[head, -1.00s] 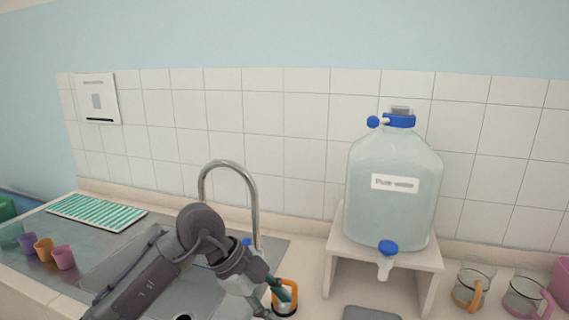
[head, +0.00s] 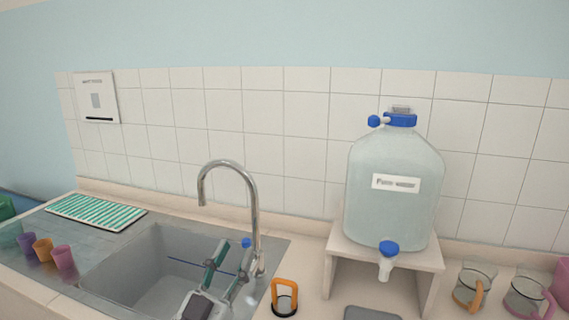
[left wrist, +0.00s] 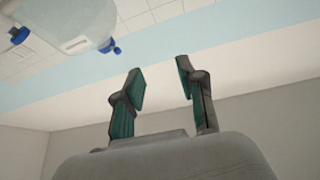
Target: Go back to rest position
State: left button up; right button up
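My left gripper (head: 230,264) is open and empty over the sink, its fingers pointing up in front of the faucet. In the left wrist view its two teal-padded fingers (left wrist: 160,85) stand wide apart with nothing between them. A cup with an orange handle (head: 285,298) stands on the counter to the right of the sink, apart from the gripper. My right gripper is not in view.
The faucet (head: 253,215) rises close behind the left gripper. A large water jug (head: 392,205) stands on a white stand (head: 430,262). Handled glass cups (head: 470,285) stand at right. Coloured cups (head: 63,259) and a striped mat (head: 95,212) are at left.

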pick_arm(q)
jog(key=s+a+f+n+g+y, duration=0.35)
jog(key=a+f+y, duration=0.2)
jog(key=f, duration=0.55)
jog(key=s+a+f+n+g+y, duration=0.35)
jog(key=a+f+g+y, duration=0.2)
jog(key=f, duration=0.55)
jog(key=s+f+m+g+h, duration=0.1)
jog(key=s+f+m+g, duration=0.1)
jog(key=s+f+g, duration=0.6)
jog(key=s+f+m+g+h, duration=0.15)
jog(key=s+f, duration=0.25)
jog(key=s, duration=0.8)
notch_tip(320, 180, down, 26)
jog(key=s+g, duration=0.1)
jog(key=s+a+f, duration=0.1)
jog(key=s+f, duration=0.6)
jog(key=s, duration=0.1)
jog(key=s+a+f+g, duration=0.1)
jog(key=s+a+f, duration=0.1)
jog(key=s+f, duration=0.6)
jog(key=shift+s+a+f, duration=0.25)
jog(key=shift+s, duration=0.05)
